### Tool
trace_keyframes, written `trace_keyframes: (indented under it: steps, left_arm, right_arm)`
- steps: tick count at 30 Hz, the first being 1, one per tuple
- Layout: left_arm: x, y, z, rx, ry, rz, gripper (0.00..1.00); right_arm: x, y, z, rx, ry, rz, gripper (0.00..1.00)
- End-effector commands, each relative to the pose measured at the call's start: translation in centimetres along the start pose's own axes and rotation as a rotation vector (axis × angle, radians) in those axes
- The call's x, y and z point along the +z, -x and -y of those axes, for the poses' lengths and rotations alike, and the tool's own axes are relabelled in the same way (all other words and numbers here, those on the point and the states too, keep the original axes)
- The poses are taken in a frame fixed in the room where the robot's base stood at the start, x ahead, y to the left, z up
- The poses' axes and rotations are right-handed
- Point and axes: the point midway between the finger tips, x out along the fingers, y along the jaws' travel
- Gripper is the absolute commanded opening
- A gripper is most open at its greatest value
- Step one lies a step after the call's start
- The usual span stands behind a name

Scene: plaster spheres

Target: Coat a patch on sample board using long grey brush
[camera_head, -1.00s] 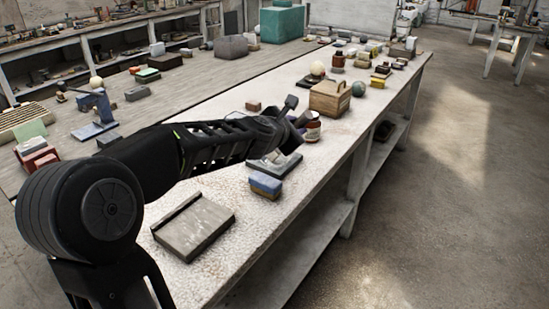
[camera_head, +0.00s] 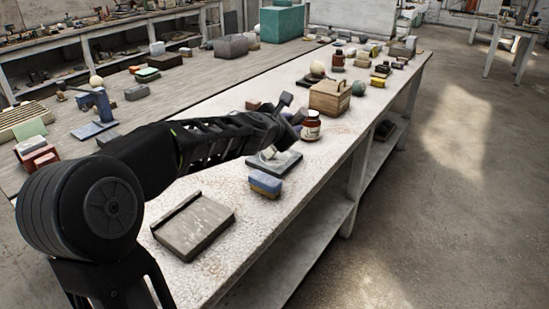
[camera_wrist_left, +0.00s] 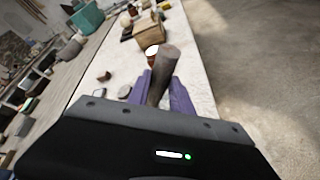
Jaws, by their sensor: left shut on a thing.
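My left gripper (camera_head: 290,122) reaches over the near side of the long pale table. In the left wrist view, its purple fingers (camera_wrist_left: 163,88) are shut on a grey-brown handle (camera_wrist_left: 166,62), which I take to be the long grey brush. The bristles cannot be made out clearly. A grey board with a raised strip along one edge (camera_head: 195,225), likely the sample board, lies flat at the table's near end, apart from the gripper. My right gripper is in neither view.
A brown jar (camera_head: 311,127) stands just right of the gripper. A dark flat stand (camera_head: 275,164) and a blue-and-tan block (camera_head: 265,184) lie between gripper and board. A wooden box (camera_head: 329,98) and a green sphere (camera_head: 358,89) stand behind. Table around the board is clear.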

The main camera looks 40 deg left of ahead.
Motion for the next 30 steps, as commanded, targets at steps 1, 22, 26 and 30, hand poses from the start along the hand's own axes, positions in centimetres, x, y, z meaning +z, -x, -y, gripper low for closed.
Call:
trace_keyframes:
  steps: [1,22,26,30]
  left_arm:
    - [-0.1,0.0,0.0,0.000,0.000,-0.002,0.00]
    - [-1.4,-0.4,-1.8,0.000,0.000,-0.002,0.00]
    - [-1.4,-0.4,-1.8,0.000,0.000,-0.002,0.00]
    - [-1.3,-0.4,-1.8,0.000,0.000,-0.002,0.00]
  right_arm:
    - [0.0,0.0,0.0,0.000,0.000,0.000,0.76]
    - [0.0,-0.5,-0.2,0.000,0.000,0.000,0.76]
    - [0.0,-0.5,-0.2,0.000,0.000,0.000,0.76]
    - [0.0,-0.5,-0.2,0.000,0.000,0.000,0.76]
